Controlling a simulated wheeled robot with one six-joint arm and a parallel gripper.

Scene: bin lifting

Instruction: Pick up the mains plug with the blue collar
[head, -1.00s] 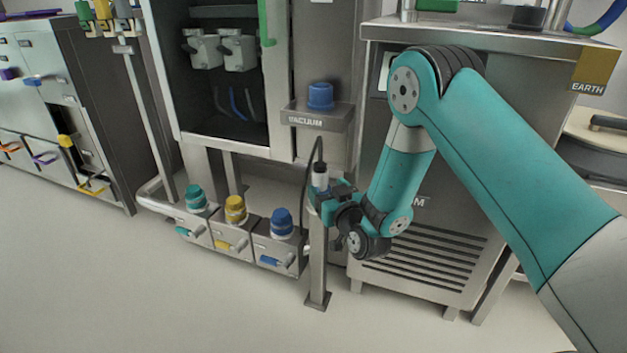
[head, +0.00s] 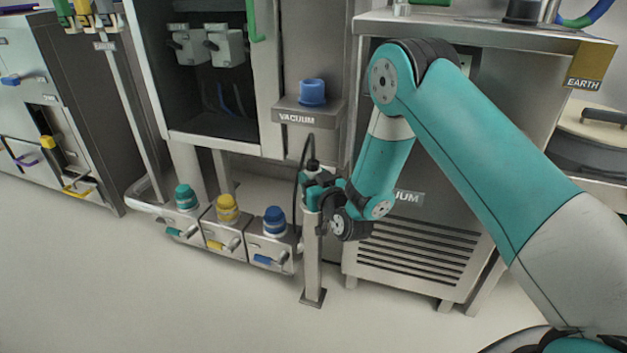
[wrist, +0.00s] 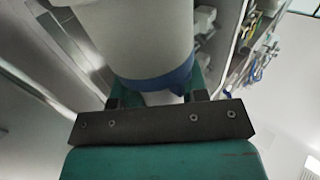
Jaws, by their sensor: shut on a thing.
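The mains plug with the blue collar (wrist: 165,80) fills the upper middle of the wrist view as a large pale cylinder with a blue band at its lower end. In the head view only its dark top (head: 313,164) shows clearly, with a black cable rising from it; my fingers cover the rest. My gripper (head: 318,184) is shut on the plug, at the top of a slim metal post (head: 312,260). In the wrist view my gripper (wrist: 158,98) has a finger on each side of the collar. I cannot tell whether the plug still touches the post.
Boxes with a teal cap (head: 186,196), a yellow cap (head: 228,207) and a blue cap (head: 275,221) stand left of the post. A shelf marked VACUUM (head: 305,113) is above. A louvred cabinet (head: 420,250) stands close on the right. The floor in front is clear.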

